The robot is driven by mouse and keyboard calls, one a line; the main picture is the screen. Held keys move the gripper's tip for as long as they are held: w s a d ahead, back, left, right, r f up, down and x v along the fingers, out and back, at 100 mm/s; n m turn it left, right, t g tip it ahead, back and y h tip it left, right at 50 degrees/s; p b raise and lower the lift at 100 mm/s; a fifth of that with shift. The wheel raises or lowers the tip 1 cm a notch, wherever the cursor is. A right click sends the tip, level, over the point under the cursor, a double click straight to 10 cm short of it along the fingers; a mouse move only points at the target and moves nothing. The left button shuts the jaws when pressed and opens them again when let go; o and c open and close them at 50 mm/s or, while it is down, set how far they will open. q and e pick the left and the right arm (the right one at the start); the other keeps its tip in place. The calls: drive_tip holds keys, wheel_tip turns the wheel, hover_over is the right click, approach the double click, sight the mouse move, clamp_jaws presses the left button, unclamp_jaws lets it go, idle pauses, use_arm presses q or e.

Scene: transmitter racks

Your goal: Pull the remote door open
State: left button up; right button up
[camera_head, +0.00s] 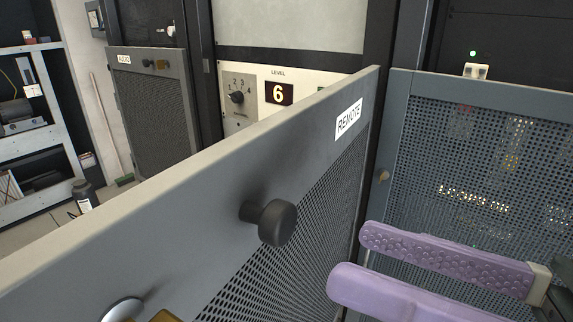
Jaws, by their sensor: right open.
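The remote door (190,222) is a grey panel with a perforated mesh lower part and a white "REMOTE" label (348,119). It slants from the rack post towards me at the lower left and appears swung out from the rack. Its round black knob (276,222) sticks out on the side facing me. My right gripper (349,261) has two purple padded fingers. They are open with a gap between them, to the right of and below the knob, apparently empty. The door's near end runs out of the frame. My left gripper is not in view.
A blue-grey mesh door (480,150) stands close behind my right gripper. A level panel with a "6" display (279,93) is behind the remote door. An "AUDIO" mesh door (150,100) and shelves (30,120) with a black bottle (84,195) are at left.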

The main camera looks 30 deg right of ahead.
drive_tip(key=p+v, duration=0.3)
drive_tip(key=v, duration=0.1)
drive_tip(key=shift+s+d, duration=0.2)
drive_tip(key=shift+s, duration=0.1)
